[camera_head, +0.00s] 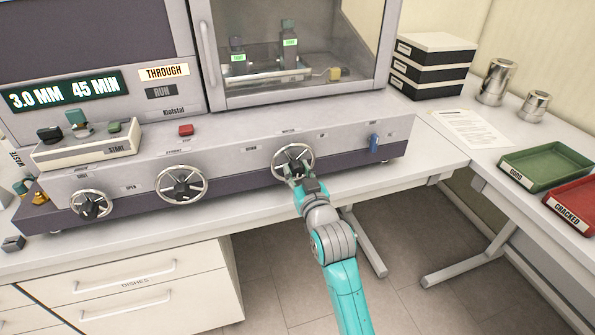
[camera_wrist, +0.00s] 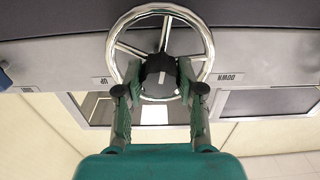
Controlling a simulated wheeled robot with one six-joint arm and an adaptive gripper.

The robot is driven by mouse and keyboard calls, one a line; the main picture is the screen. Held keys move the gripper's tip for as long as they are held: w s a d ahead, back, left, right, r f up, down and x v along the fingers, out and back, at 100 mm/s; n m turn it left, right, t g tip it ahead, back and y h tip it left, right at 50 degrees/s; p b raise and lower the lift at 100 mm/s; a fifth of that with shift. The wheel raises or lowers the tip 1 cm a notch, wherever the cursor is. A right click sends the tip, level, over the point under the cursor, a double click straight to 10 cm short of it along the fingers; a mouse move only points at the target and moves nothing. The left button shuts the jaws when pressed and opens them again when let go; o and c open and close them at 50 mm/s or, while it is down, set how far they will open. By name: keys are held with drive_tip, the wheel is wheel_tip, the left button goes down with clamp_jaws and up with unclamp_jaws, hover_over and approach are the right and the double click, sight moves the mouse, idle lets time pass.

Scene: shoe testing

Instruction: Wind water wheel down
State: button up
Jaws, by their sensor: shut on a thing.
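The water wheel (camera_head: 293,162) is a chrome handwheel at the right of the machine's front panel. In the wrist view the wheel (camera_wrist: 207,55) has several spokes and a dark hub knob (camera_wrist: 160,74) with a pale pointer line. Labels UP (camera_wrist: 104,82) and DOWN (camera_wrist: 230,77) stand on either side of it, upside down in this view. My gripper (camera_head: 299,178) is at the wheel, and in the wrist view its fingers (camera_wrist: 160,92) are shut on the hub knob, one on each side. The finger tips partly cover the lower rim.
Two more handwheels (camera_head: 181,184) (camera_head: 91,204) sit to the left on the panel. A blue lever (camera_head: 375,143) is to the right. A glass-fronted chamber (camera_head: 300,50) is above. Green (camera_head: 545,164) and red (camera_head: 577,204) trays lie on the right table.

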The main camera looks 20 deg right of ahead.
drive_tip(key=n, duration=0.4)
drive_tip(key=shift+n, duration=2.2)
drive_tip(key=o, duration=1.1)
drive_tip(key=shift+o, duration=0.2)
drive_tip(key=shift+s, duration=0.1)
drive_tip(key=s, duration=1.1)
drive_tip(key=shift+s, duration=0.4)
